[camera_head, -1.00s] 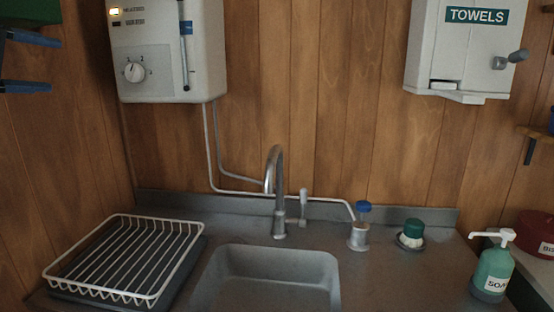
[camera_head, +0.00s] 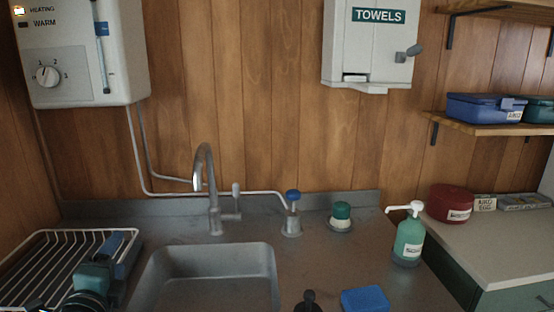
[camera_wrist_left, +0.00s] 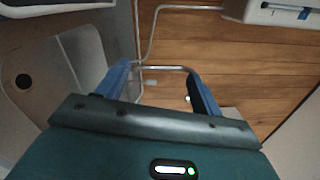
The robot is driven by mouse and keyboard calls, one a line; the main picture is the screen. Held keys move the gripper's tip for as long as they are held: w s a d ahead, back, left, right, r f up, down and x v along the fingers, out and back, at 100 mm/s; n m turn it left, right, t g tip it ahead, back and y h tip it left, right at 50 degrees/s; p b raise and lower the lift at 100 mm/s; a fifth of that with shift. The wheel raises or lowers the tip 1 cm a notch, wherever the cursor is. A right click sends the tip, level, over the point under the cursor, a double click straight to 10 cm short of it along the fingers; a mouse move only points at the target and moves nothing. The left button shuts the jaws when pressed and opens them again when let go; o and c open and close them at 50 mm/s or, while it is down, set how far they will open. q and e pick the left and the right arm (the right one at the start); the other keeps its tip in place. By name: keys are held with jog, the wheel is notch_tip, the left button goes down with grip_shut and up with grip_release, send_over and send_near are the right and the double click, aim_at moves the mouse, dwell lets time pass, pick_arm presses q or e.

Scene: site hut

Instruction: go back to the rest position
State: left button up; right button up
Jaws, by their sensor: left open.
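My left gripper (camera_head: 112,258), teal and black with blue fingers, shows at the lower left of the head view, in front of the white wire dish rack (camera_head: 60,238). In the left wrist view its two blue fingers (camera_wrist_left: 160,82) stand apart with nothing held between them. Whether it touches the rack cannot be told. My right gripper is not in view.
The sink (camera_head: 205,262) and curved tap (camera_head: 207,175) are right of my left gripper. A water heater (camera_head: 85,55) hangs above left.

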pick_arm(q)
jog(key=s+d+f+n+g, duration=0.4)
jog(key=s+f+n+g, duration=0.3)
jog(key=s+f+n, duration=0.6)
jog(key=s+d+f+n+g+h, duration=0.1)
jog(key=s+d+f+n+g, duration=0.2)
jog(key=s, duration=0.4)
jog(key=s+d+f+n+g+h, duration=0.1)
jog(key=s+d+f+g+h, duration=0.1)
jog(key=s+d+f+g, duration=0.3)
jog(key=w+d+f+m+t+h+p, duration=0.1)
jog(key=w+d+f+t+h, duration=0.2)
jog(key=t, duration=0.4)
notch_tip(320, 180, down, 2)
jog(key=w+d, duration=0.1)
jog(key=d, duration=0.1)
jog(key=shift+d+t+p, duration=0.3)
jog(key=shift+d+p, duration=0.05)
jog(key=shift+p, duration=0.05)
